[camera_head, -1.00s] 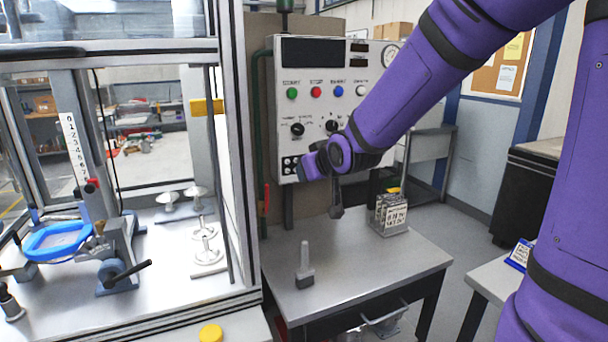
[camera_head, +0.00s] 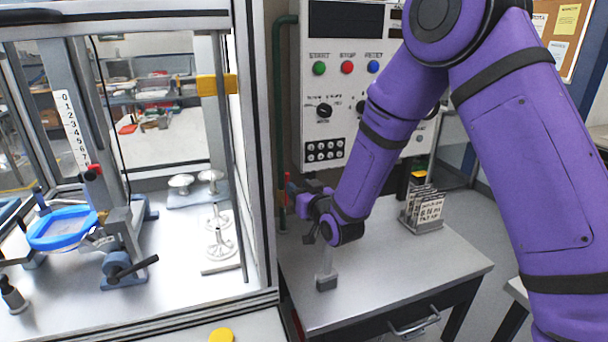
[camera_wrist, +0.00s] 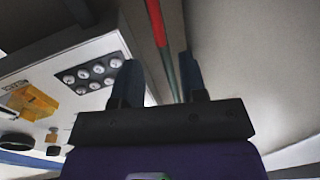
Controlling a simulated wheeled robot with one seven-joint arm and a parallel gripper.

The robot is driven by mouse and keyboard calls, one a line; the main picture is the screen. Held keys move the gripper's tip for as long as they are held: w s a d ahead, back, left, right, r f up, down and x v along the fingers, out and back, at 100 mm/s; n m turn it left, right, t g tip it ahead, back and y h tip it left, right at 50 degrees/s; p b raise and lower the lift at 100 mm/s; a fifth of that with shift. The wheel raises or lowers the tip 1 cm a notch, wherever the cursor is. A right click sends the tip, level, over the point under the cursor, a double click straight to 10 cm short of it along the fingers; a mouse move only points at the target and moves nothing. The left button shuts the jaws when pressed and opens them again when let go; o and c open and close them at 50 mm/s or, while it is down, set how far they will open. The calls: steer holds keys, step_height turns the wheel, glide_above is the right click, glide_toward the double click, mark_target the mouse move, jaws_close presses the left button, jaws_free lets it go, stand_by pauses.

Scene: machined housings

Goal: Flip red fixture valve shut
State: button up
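The red fixture valve handle (camera_head: 284,197) is on the green pipe (camera_head: 277,110) at the left side of the control panel. In the wrist view the red handle (camera_wrist: 156,22) lies roughly in line with the green pipe (camera_wrist: 172,72). My gripper (camera_head: 298,198) is beside the pipe, close to the handle, and partly hides it in the head view. In the wrist view my gripper (camera_wrist: 163,72) has its two fingers well apart, with the pipe showing in the gap. Nothing is visibly clamped. Whether a finger touches the handle cannot be told.
The control panel (camera_head: 345,45) stands just behind my arm. A grey upright block (camera_head: 326,280) stands on the bench (camera_head: 400,285) below my gripper. A holder of cards (camera_head: 424,212) is at the bench's right. A glazed enclosure's post (camera_head: 258,150) is close on the left.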

mark_target(288, 179)
steer(key=shift+x, duration=3.75)
steer(key=shift+c, duration=0.2)
jaws_close()
